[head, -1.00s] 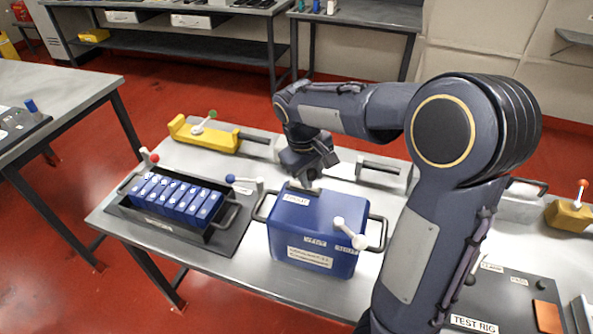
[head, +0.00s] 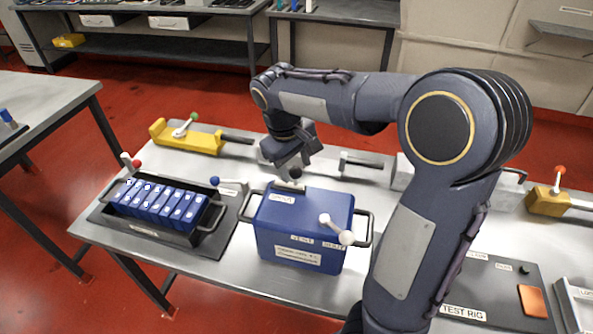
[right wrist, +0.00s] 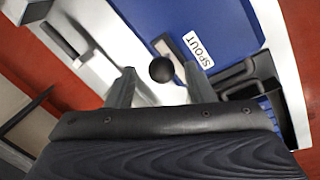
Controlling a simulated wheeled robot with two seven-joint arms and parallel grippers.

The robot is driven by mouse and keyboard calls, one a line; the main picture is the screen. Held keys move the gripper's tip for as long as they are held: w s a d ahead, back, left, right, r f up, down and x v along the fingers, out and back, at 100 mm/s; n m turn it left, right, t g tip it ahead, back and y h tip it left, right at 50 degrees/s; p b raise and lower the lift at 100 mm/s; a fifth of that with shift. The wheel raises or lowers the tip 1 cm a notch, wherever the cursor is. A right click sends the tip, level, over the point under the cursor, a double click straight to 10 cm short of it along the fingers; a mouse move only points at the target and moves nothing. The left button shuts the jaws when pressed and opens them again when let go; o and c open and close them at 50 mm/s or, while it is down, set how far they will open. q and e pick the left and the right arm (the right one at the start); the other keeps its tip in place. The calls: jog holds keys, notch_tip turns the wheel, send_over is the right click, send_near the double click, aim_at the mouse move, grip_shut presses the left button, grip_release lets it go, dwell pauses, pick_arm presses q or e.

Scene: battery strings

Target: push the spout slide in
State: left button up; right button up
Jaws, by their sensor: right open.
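The blue box (head: 305,217) stands on the bench with a SPOUT label at its back left top corner. The spout slide (head: 289,186) is a short grey piece at the box's back edge, with a dark round knob (head: 296,173) by it. In the right wrist view the black knob (right wrist: 162,69) shows near the SPOUT label (right wrist: 199,50). My right gripper (head: 297,160) is above and behind the box's back edge, open and empty. In the right wrist view its fingers (right wrist: 160,84) lie either side of the knob in the picture; contact cannot be told. My left gripper is out of view.
A black tray (head: 205,238) of blue cells sits left of the box, beside a blue-knobbed lever (head: 228,182). A white-handled lever (head: 336,230) is on the box top. A yellow fixture (head: 185,138) stands behind. The test rig (head: 490,285) is at right.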

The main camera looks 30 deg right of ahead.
aim_at(292, 173)
jog(key=r, duration=0.2)
jog(key=a+r, duration=0.1)
jog(key=r, duration=0.1)
jog(key=shift+r, duration=0.4)
jog(key=shift+s, duration=0.1)
jog(key=s+a+f+m+t+y, duration=0.1)
jog(key=s+a+f+t+y, duration=0.1)
jog(key=s, duration=0.7)
jog(key=s+a+f+m+t+y, duration=0.2)
jog(key=s+a+f+t+y, duration=0.1)
jog(key=s+a, duration=0.4)
jog(key=s+f+y, duration=0.1)
jog(key=s, duration=0.2)
